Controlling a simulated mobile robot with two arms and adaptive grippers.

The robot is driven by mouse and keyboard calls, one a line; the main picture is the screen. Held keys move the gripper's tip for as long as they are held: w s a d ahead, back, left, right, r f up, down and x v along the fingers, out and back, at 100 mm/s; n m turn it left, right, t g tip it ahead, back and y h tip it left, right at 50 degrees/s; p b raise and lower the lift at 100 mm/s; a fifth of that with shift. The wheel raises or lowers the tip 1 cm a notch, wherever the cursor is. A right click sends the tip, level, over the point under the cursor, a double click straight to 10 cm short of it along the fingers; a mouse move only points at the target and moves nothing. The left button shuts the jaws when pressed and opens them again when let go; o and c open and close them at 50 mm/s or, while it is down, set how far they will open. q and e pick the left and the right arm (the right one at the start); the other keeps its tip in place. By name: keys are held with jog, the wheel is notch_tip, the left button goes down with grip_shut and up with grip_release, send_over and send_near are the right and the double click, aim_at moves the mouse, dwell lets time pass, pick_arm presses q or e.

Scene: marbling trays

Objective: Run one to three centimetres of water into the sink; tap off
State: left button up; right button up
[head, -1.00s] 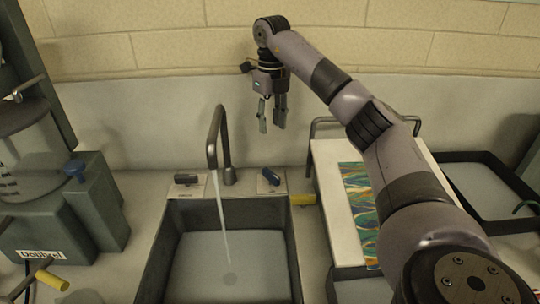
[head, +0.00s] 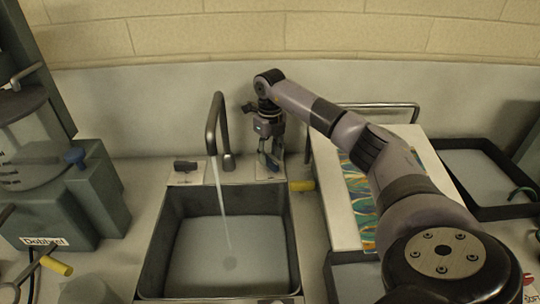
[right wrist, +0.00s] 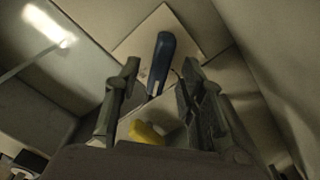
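Water runs in a thin stream (head: 222,205) from the dark gooseneck tap (head: 211,125) into the dark-walled sink (head: 290,240). A round drain shows on the sink's pale bottom; I cannot tell the water's depth. A blue lever (right wrist: 161,62) sits on a pale plate right of the spout. A dark lever (head: 185,165) sits on the plate left of it. My right gripper (head: 269,162) points down at the blue lever's plate. In the right wrist view, its open fingers (right wrist: 155,85) stand either side of the lever's near end; contact is unclear. My left gripper is not in view.
A yellow-ended object (head: 301,186) lies by the sink's right rim, near my right gripper. A white board (head: 340,225) with a marbled sheet and a dark tray (head: 480,212) stand to the right. A green-grey machine (head: 100,190) stands left.

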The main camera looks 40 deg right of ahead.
jog(key=shift+f, duration=0.7)
jog(key=shift+c, duration=0.4)
grip_shut()
